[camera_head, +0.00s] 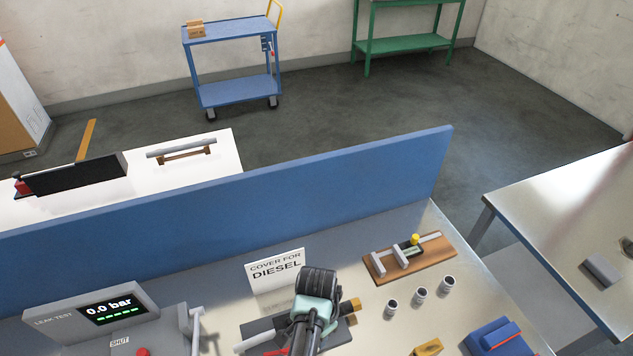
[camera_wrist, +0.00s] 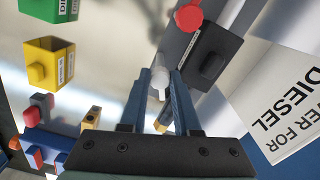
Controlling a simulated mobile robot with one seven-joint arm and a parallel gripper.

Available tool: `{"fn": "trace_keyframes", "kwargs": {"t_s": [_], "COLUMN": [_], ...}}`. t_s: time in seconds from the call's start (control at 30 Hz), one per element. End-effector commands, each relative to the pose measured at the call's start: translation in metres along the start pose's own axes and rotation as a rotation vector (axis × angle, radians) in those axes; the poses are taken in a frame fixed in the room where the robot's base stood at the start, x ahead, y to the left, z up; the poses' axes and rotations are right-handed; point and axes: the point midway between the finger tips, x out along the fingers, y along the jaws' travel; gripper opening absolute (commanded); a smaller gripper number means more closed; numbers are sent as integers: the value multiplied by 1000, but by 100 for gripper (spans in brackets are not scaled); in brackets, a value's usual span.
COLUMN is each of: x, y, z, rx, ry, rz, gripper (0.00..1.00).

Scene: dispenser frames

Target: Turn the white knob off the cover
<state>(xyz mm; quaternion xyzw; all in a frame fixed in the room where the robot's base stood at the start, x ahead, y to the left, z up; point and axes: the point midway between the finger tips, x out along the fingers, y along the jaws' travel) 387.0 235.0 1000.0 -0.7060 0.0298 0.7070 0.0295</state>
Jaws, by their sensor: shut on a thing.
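The white knob (camera_wrist: 159,77) is a small pale cylinder in the wrist view. It sits between the fingertips of my gripper (camera_wrist: 164,86), which is shut on it. The knob lies beside a dark grey block (camera_wrist: 212,58) with a black raised part. I cannot tell which dark piece is the cover, or whether the knob still touches it. A red round knob (camera_wrist: 188,17) is at the block's upper end. In the head view my arm hides the knob and gripper; only parts of a dark fixture (camera_head: 262,328) show around it.
A white sign (camera_head: 276,270) reading "COVER FOR DIESEL" stands behind the fixture. A leak tester (camera_head: 60,322) showing 0.0 bar is at left. A wooden stand (camera_head: 432,256), small metal cups (camera_head: 420,296) and a blue block (camera_head: 495,338) are at right. A blue divider (camera_head: 330,183) runs behind.

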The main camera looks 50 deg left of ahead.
Motion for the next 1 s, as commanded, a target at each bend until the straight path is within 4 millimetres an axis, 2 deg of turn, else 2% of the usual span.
{"fn": "trace_keyframes", "kwargs": {"t_s": [0.4,1.0], "x": [-2,-2], "y": [-1,-1], "z": [-2,-3], "rx": [260,327], "ry": [5,6], "rz": [-3,-4], "gripper": [0,0]}}
